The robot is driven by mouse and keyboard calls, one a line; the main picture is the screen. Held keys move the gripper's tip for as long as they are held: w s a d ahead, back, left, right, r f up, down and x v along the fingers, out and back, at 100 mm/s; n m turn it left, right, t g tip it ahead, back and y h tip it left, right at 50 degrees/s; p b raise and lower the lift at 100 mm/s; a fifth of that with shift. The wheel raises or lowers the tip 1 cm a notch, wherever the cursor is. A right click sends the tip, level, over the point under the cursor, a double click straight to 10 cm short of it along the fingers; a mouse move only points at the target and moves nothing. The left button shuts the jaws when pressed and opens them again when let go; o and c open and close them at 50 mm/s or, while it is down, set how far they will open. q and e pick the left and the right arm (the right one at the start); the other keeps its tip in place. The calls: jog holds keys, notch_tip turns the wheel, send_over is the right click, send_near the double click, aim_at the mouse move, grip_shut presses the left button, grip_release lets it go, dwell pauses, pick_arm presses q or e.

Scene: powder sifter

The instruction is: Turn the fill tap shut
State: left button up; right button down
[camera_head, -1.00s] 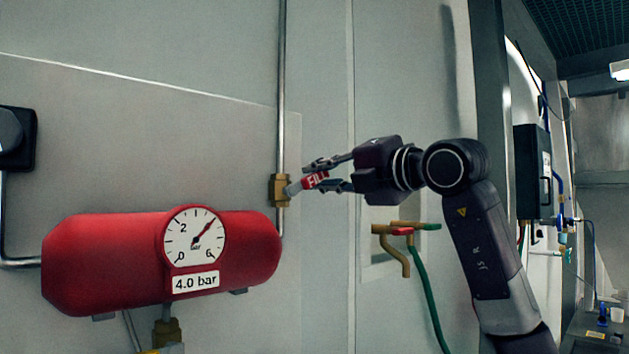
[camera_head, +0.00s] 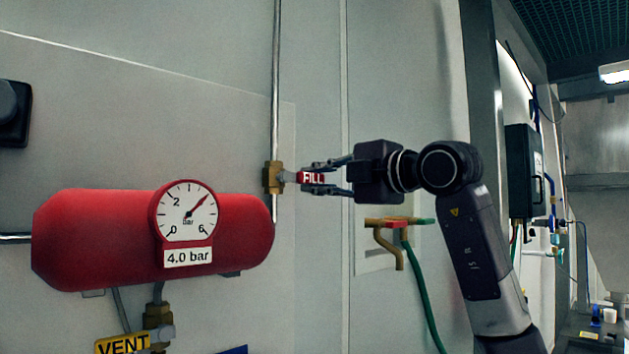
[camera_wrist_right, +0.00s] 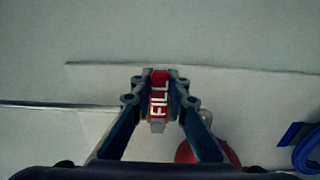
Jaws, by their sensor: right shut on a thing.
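The fill tap has a brass body (camera_head: 272,178) on a vertical pipe, with a red lever labelled FILL (camera_head: 312,178). The lever sticks out sideways to the right, about level and across the pipe. My right gripper (camera_head: 322,178) is shut on the lever, one finger above and one below it. In the right wrist view, the red FILL lever (camera_wrist_right: 160,95) lies between the two fingers. The red tank (camera_head: 100,240) hangs below and left of the tap; its gauge (camera_head: 187,213) carries a 4.0 bar label. My left gripper is not in view.
A yellow VENT tag (camera_head: 122,344) and a brass fitting (camera_head: 158,318) are below the tank. A brass tap with a red handle (camera_head: 386,223) and a green hose (camera_head: 422,290) are on the wall below my right gripper. A dark box (camera_head: 522,170) hangs at the right.

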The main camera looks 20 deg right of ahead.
jog(key=c, duration=1.8)
grip_release()
jog(key=shift+d, duration=0.1)
jog(key=shift+c, duration=0.2)
jog(key=shift+s, duration=0.1)
jog(key=v, duration=1.1)
jog(key=shift+s+d, duration=0.15)
jog(key=shift+s, duration=0.25)
